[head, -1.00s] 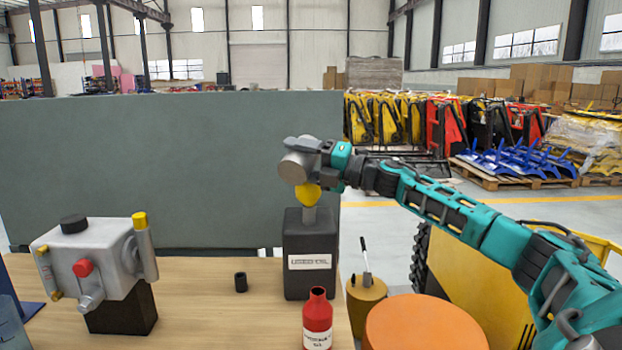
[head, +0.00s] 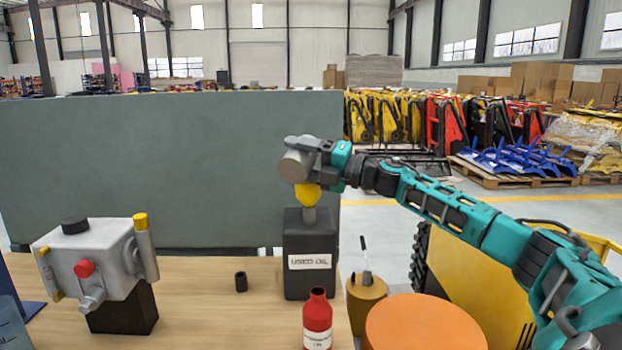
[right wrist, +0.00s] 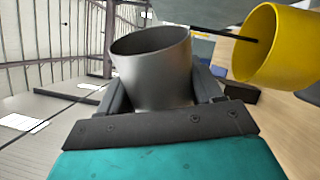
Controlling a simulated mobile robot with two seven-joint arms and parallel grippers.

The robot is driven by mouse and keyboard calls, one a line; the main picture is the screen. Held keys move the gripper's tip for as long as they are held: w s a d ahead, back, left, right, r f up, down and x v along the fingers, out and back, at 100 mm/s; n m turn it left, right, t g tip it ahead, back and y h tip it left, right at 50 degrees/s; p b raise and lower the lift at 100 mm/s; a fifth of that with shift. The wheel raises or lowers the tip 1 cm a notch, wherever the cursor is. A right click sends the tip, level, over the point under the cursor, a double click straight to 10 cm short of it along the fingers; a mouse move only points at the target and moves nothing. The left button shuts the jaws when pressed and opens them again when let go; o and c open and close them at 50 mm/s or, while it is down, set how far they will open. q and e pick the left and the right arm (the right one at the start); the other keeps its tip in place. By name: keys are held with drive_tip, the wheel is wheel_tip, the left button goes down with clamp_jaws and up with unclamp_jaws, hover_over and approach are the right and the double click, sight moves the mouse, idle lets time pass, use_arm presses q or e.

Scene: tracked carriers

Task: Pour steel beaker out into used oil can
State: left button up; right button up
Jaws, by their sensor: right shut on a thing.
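The steel beaker (head: 297,165) is held tilted above the used oil can in the head view. My right gripper (head: 312,155) is shut on it. In the right wrist view the beaker (right wrist: 155,70) sits between the fingers of my right gripper (right wrist: 158,100), and its open mouth shows. The used oil can (head: 309,247) is a dark box with a white "USED OIL" label, standing on the bench. A yellow funnel (head: 307,194) stands in its neck, just under the beaker; it also shows in the right wrist view (right wrist: 285,45). My left gripper is out of view.
A red bottle (head: 317,318) stands in front of the can. A small black cup (head: 241,282) and a grey machine part (head: 90,258) on a black block are to the left. An orange round top (head: 425,325) and a brass-coloured can (head: 367,300) are at right.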

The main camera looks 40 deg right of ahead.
drive_tip(key=shift+d+r+m+p, duration=0.2)
drive_tip(key=shift+r+m+p, duration=0.25)
drive_tip(key=shift+m+p, duration=0.55)
idle(1.7)
drive_tip(key=shift+w+d+f+m+h+p, duration=0.2)
drive_tip(key=shift+f+m+h+p, duration=0.15)
drive_tip(key=shift+m+p, duration=0.55)
idle(1.7)
